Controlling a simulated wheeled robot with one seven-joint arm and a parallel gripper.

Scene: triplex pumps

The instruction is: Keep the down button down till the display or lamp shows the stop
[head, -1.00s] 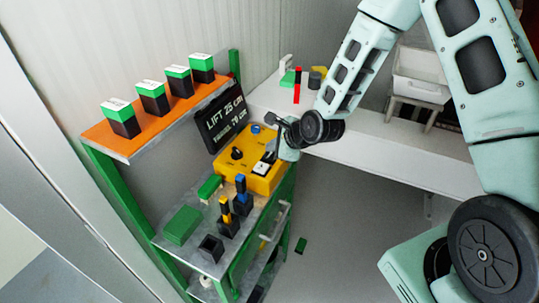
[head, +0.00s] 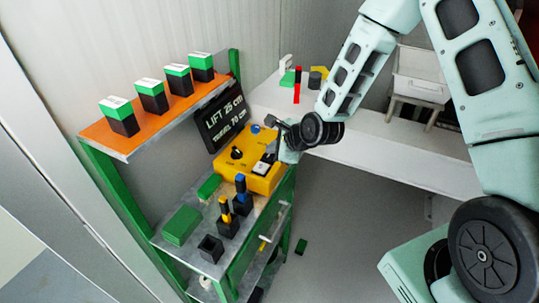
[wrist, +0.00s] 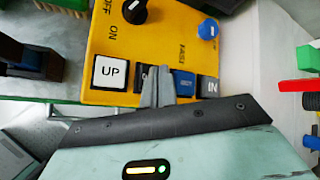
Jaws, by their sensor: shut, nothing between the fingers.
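The yellow control box (head: 262,184) sits on the green cart, and the wrist view shows its face (wrist: 185,25). A white UP button (wrist: 110,72) is at the left of the row. Next to it is a dark button (wrist: 148,74), mostly hidden by my fingers, so its label cannot be read. My gripper (wrist: 154,70) is shut and empty, with its fingertips at that dark button; I cannot tell how far it is pressed. The black display (head: 226,116) reads LIFT 25 cm and TRAVEL 70 cm. No lit lamp is clear on the box.
Right of the fingers are a blue button (wrist: 184,83) and an IN button (wrist: 208,87). A blue knob (wrist: 208,29) and a black knob (wrist: 133,10) stand above. Black-and-green blocks (head: 122,117) line the orange shelf. A white table (head: 375,142) lies behind my arm.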

